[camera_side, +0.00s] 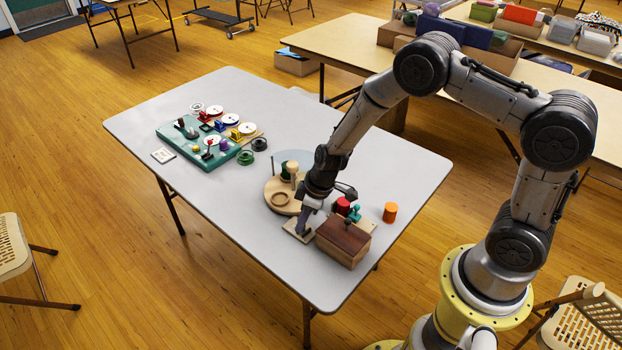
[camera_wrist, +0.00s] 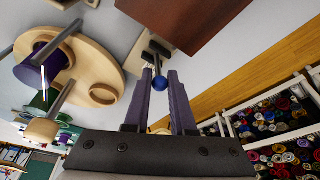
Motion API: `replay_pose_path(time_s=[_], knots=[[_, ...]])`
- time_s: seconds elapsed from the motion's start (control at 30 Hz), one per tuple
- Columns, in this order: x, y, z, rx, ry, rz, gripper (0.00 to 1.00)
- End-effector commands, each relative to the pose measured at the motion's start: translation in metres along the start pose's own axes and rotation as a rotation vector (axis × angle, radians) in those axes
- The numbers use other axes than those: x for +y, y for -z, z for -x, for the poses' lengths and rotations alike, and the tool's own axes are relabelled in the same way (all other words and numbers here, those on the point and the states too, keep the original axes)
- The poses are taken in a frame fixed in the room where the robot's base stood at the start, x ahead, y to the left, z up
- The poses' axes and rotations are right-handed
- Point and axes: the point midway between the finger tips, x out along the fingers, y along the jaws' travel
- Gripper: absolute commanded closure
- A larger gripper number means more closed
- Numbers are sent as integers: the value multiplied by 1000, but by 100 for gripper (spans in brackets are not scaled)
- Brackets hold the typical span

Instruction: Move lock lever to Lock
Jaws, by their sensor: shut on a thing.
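The lock lever ends in a blue ball knob (camera_wrist: 160,83) and rises from a dark mount on a pale plate (camera_wrist: 138,57) in the wrist view. My gripper (camera_wrist: 161,86) is shut on this knob, one finger on each side. In the side view my gripper (camera_side: 303,226) points down at the pale plate (camera_side: 289,228), beside a wooden box. The knob is hidden there by my fingers. No Lock marking is readable, and the lever's exact tilt cannot be told.
The wooden box (camera_side: 340,246) with a brown top stands close right of my gripper. A round wooden stand (camera_side: 275,190) is close behind on the left. An orange cylinder (camera_side: 390,212) stands farther right.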

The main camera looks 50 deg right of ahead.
Motion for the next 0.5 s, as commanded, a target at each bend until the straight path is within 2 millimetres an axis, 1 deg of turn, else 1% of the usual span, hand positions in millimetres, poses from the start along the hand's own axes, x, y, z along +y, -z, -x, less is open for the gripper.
replay_pose_path(time_s=[0.03, 0.3, 0.5], knots=[[0, -2, 0, -4, 1, -1, 100], [1, -2, 0, -3, 1, 0, 100], [9, -6, 1, -2, -1, -1, 100]])
